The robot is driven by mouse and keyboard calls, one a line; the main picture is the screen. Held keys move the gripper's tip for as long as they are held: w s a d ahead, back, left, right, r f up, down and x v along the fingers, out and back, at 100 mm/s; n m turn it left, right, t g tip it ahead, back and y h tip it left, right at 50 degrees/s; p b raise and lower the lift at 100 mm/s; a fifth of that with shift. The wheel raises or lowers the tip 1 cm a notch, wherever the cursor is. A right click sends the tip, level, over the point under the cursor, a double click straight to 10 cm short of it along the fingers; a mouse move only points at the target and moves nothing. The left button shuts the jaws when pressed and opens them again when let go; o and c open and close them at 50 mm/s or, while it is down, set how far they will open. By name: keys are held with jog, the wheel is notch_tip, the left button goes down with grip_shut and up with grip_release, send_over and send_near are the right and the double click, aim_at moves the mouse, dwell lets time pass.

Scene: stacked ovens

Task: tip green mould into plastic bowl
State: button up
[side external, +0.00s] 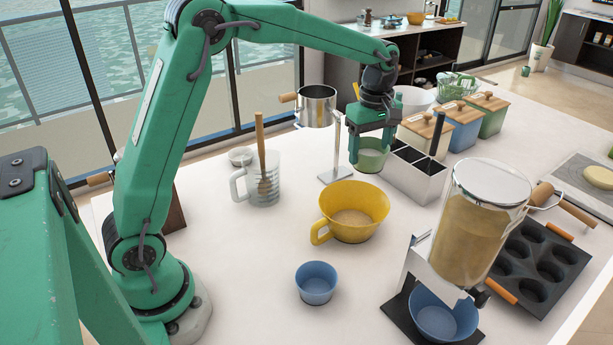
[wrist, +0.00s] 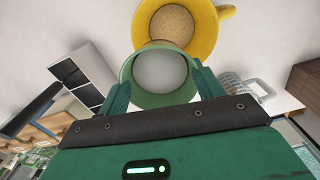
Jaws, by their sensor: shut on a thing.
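My gripper (side external: 373,152) is shut on the green mould (side external: 371,157), a small round cup, and holds it above the counter behind the yellow bowl. In the wrist view the mould (wrist: 127,72) sits between my two fingers (wrist: 160,88), with pale whitish contents inside. It looks upright or nearly so. The yellow plastic bowl (side external: 352,203) has a side handle and tan grainy contents. It stands on the counter to the front left of the mould, and it also shows at the top of the wrist view (wrist: 205,30).
A grey divided holder (side external: 413,185) stands close right of the mould, and a metal pot on a stand (side external: 317,108) close left. A glass jug (side external: 262,185) is further left. A blue bowl (side external: 316,283), a dispenser (side external: 470,225) and a muffin tray (side external: 545,265) are nearer the front.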

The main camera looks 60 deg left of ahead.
aim_at(358, 166)
jog(key=shift+w+n, duration=0.4)
jog(key=shift+n, duration=0.4)
jog(key=shift+f+t, duration=0.1)
jog(key=shift+t, duration=0.4)
